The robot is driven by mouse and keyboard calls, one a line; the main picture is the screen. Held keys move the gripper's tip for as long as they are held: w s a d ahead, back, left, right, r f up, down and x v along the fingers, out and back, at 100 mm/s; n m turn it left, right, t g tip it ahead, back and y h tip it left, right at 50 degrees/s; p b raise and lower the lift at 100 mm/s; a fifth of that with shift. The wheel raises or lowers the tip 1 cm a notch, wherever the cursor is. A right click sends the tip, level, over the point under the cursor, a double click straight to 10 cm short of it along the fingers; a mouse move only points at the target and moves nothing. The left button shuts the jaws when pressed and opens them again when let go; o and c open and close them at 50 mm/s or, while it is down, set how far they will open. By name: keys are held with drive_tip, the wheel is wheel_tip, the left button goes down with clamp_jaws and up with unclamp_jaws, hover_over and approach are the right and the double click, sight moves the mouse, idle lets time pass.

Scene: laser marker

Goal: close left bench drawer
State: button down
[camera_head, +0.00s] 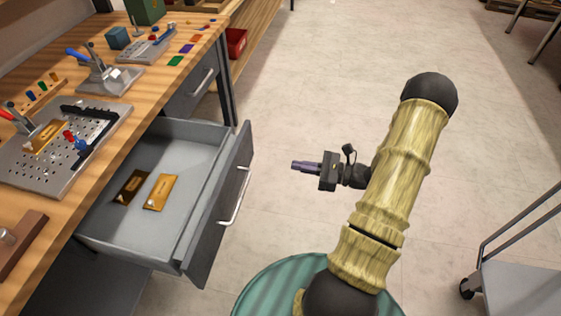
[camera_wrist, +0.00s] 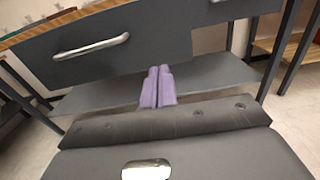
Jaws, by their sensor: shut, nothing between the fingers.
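The open bench drawer (camera_head: 246,200) is pulled far out from the wooden bench at the left of the head view. Its grey front has a silver bar handle (camera_head: 235,197), and two small plates lie inside. In the wrist view its front (camera_wrist: 150,40) fills the upper left, with the handle (camera_wrist: 92,46) on it. My gripper (camera_head: 295,166) is shut and empty, its purple fingers pointing left. It is in front of the drawer front, a short way to its right in the head view, with a gap between. The purple fingers (camera_wrist: 158,86) show side by side in the wrist view.
A second bench drawer (camera_head: 190,92) farther back is shut. The bench top (camera_head: 130,100) carries fixtures and small coloured parts. A red bin (camera_head: 236,42) stands beyond the bench. A grey cart (camera_head: 525,290) is at the lower right. The floor (camera_head: 320,80) ahead is clear.

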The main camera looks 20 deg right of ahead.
sight(246, 156)
drive_tip(key=b+x, duration=0.1)
drive_tip(key=x, duration=1.1)
drive_tip(key=shift+a, duration=0.25)
drive_tip(key=shift+w+a, duration=0.25)
drive_tip(key=shift+w, duration=0.05)
drive_tip(key=shift+w+a, duration=0.1)
